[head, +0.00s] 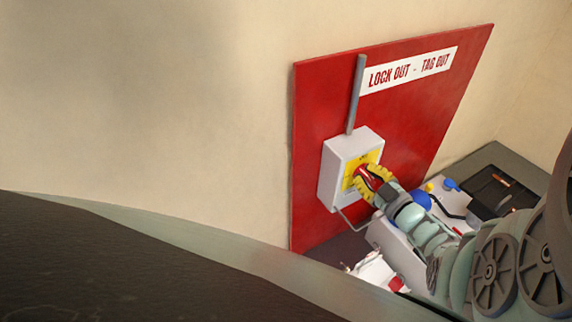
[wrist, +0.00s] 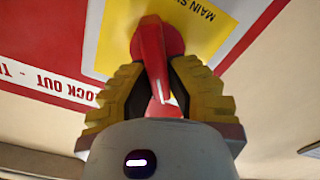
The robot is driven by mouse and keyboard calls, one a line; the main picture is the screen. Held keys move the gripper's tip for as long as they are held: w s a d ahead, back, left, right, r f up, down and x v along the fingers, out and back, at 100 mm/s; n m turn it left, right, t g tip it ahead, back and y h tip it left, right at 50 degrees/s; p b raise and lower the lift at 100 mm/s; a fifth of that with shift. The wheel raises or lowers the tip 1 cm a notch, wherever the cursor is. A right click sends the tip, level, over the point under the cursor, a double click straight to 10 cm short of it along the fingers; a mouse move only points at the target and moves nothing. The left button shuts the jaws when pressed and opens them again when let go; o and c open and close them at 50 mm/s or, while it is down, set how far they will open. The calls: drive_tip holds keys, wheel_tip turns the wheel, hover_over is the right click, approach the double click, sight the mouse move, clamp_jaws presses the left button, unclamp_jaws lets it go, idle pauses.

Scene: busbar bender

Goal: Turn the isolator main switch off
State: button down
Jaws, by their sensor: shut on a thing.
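The isolator main switch is a pale grey box (head: 340,172) on a red wall panel in the head view. Its yellow face plate (head: 350,177) is partly hidden by my gripper. In the wrist view the yellow plate (wrist: 195,18) carries the words "MAIN S...", upside down and cut off. The red switch handle (wrist: 153,55) stands out from the plate, between my fingers. My gripper (wrist: 160,85) has yellow stepped fingers, one on each side of the handle, and is shut on it. In the head view my gripper (head: 374,182) is at the front of the box.
The red panel (head: 420,110) bears a "LOCK OUT - TAG OUT" sign (head: 410,70). A grey conduit (head: 356,95) rises from the box. Below right are a dark tray (head: 495,188) and blue, red and white items. The wall at left is bare.

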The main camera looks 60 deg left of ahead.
drive_tip(key=n+b, duration=0.1)
drive_tip(key=f+n+b, duration=0.1)
drive_tip(key=shift+s+a+n+b, duration=0.1)
drive_tip(key=shift+s+n+b, duration=0.2)
drive_tip(key=shift+n+b, duration=0.1)
drive_tip(key=n+b, duration=0.2)
drive_tip(key=b, duration=0.2)
drive_tip(key=n+b, duration=0.3)
drive_tip(key=b, duration=0.1)
drive_tip(key=n+b, duration=0.3)
drive_tip(key=b, duration=0.1)
drive_tip(key=shift+s+f, duration=0.15)
drive_tip(key=shift+f, duration=0.15)
drive_tip(key=shift+r+n, duration=0.1)
drive_tip(key=shift+n, duration=0.2)
drive_tip(key=c, duration=0.9)
unclamp_jaws()
drive_tip(key=shift+c, duration=0.2)
